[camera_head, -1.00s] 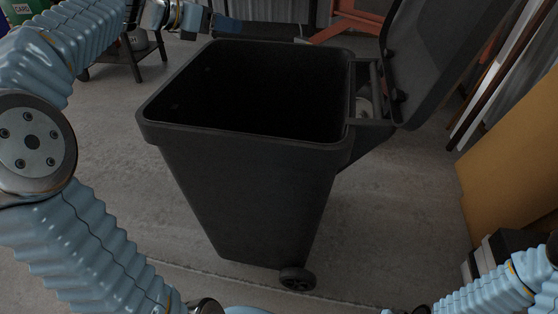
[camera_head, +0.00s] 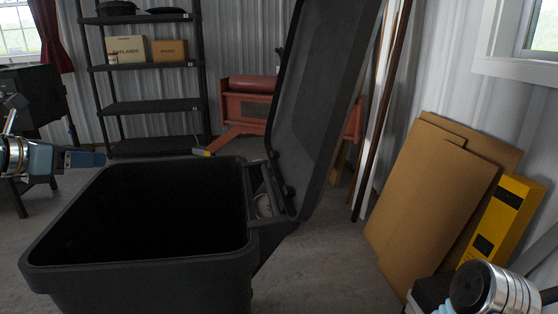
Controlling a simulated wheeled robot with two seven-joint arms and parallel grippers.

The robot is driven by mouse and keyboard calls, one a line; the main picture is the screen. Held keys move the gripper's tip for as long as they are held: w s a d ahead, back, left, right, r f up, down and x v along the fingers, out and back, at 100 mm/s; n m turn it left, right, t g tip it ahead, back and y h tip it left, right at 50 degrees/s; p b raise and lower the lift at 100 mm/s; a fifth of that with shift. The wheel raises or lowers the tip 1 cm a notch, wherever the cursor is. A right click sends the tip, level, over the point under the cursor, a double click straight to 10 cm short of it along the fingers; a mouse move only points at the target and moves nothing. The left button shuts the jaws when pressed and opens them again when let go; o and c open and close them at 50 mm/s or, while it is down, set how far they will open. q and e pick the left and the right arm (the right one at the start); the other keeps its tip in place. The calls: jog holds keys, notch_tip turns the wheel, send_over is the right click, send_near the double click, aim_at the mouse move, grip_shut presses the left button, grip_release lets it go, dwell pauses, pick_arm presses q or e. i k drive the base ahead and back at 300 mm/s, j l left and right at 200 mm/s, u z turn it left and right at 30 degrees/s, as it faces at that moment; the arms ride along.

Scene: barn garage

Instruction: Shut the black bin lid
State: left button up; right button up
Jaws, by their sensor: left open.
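The black bin (camera_head: 140,277) stands in front of me, its mouth open and its inside dark and empty-looking. Its black lid (camera_head: 312,110) is open, standing up steeply from the hinge on the bin's right side and leaning a little to the right; its top edge is cut off by the picture. My left gripper (camera_head: 88,158) is at the left edge, beyond the bin's far left corner, open and apart from both bin and lid. My right gripper is out of view; only part of my right arm shows at the bottom right.
A black shelf (camera_head: 150,107) with boxes stands at the back. A red machine (camera_head: 247,105) is behind the lid. Cardboard sheets (camera_head: 430,195) and a yellow case (camera_head: 503,220) lean at the right wall. Grey floor is clear between bin and cardboard.

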aim_at(329, 46)
jog(key=k, duration=0.9)
